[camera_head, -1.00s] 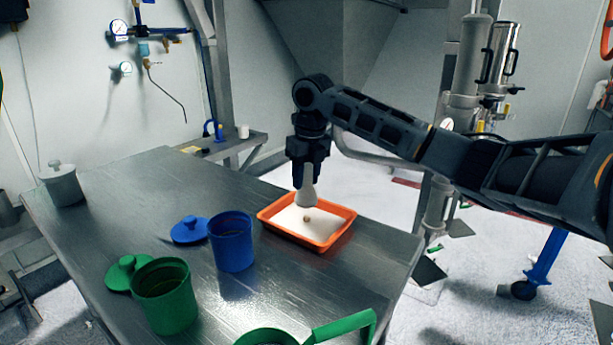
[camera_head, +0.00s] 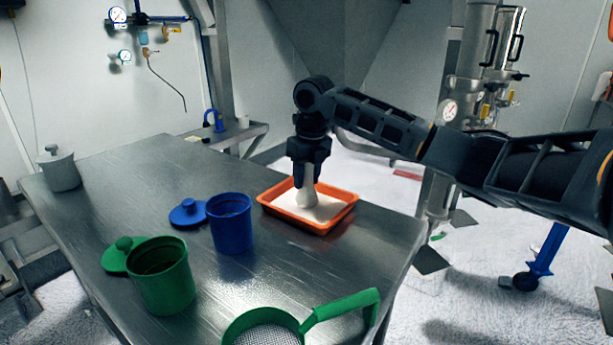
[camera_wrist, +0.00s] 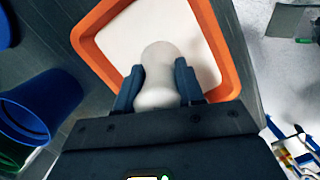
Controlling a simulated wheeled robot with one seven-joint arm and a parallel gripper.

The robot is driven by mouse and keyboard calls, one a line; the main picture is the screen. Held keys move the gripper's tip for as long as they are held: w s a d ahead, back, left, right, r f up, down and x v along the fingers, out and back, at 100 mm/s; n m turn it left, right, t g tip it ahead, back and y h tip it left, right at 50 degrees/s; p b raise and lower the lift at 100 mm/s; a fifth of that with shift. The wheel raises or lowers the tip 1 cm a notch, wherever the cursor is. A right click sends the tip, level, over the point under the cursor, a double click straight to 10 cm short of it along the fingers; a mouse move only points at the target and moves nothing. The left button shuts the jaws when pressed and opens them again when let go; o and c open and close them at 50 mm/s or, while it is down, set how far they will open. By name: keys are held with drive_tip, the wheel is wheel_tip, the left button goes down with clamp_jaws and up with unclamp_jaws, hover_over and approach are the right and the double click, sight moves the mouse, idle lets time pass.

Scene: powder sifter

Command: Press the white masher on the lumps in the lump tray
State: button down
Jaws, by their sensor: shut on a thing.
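The orange lump tray (camera_head: 334,226) lies on the metal table, with white powder (camera_head: 326,208) in it. My gripper (camera_head: 308,180) points down over the tray and is shut on the white masher (camera_head: 307,196). The masher is upright, its wider lower end at or close to the powder; I cannot tell whether it touches. In the wrist view the masher (camera_wrist: 160,75) sits between the two fingers (camera_wrist: 157,90), with the tray rim (camera_wrist: 90,55) around it. No lump shows now; the masher may hide any.
A blue cup (camera_head: 232,225) and blue lid (camera_head: 188,213) stand left of the tray. A green cup (camera_head: 164,280), green lid (camera_head: 118,256) and green sieve (camera_head: 262,330) are nearer the front. A white lidded pot (camera_head: 60,170) stands far left.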

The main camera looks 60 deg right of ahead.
drive_tip(key=shift+f+b, duration=0.3)
drive_tip(key=shift+f, duration=0.35)
idle(0.9)
wheel_tip(320, 180, up, 8)
drive_tip(key=p, duration=0.5)
drive_tip(key=shift+f, duration=0.15)
drive_tip(key=shift+f, duration=0.1)
idle(0.8)
